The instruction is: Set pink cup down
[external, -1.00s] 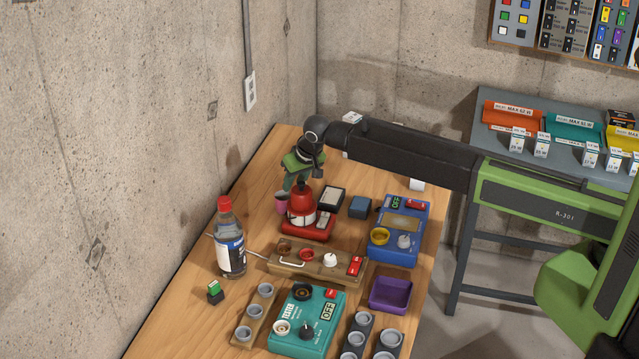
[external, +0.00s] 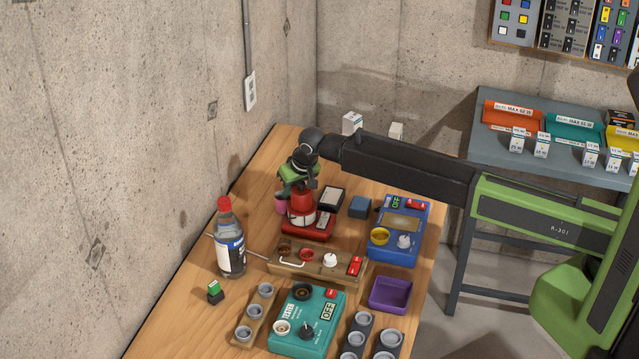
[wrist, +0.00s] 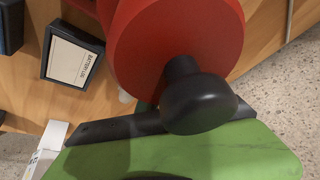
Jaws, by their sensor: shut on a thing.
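The pink cup (external: 281,203) shows in the external view on the far part of the wooden table, just left of a red pot-like object (external: 301,205) with a black knob. My gripper (external: 287,190) reaches down beside the red object, its tips at the cup. It is shut on the cup, though the contact is mostly hidden. Whether the cup's base touches the table cannot be told. In the wrist view the red object (wrist: 175,40) and its black knob (wrist: 198,100) fill the middle, in front of my green gripper part. The cup is hidden there.
A dark box with a pale label (external: 331,198) and a blue box (external: 360,207) stand to the right. A blue tester (external: 400,250) is farther right. A wooden block with knobs (external: 318,262) lies nearer. A bottle (external: 229,238) stands on the left. Bare table lies left of the cup.

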